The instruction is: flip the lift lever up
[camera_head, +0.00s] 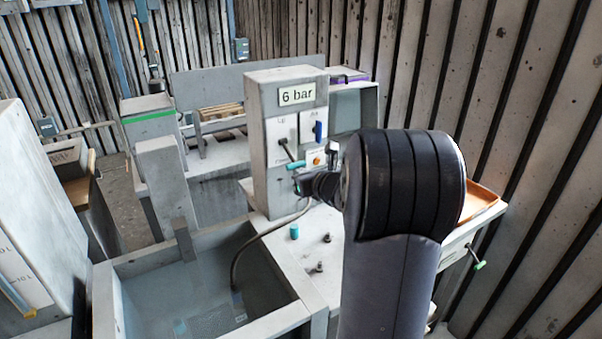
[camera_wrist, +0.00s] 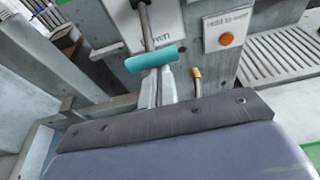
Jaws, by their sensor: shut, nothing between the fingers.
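The lift lever (camera_head: 284,149) is a dark rod with a teal crosswise grip on the front of the grey "6 bar" column (camera_head: 262,190). It slants downward from its pivot, with the grip beside the lower label. In the wrist view the teal grip (camera_wrist: 155,59) hangs in front of a plate whose lower label is partly covered. My gripper (camera_head: 300,184) is shut and empty, close below the grip. In the wrist view my gripper's fingertips (camera_wrist: 167,72) are just under or behind the grip; I cannot tell if they touch it.
A blue switch (camera_head: 319,131) and an orange button (camera_head: 317,160) sit right of the lever. A hose (camera_head: 252,243) runs into the open basin (camera_head: 225,270) at lower left. A teal-topped peg (camera_head: 294,231) and small knobs stand on the bench below.

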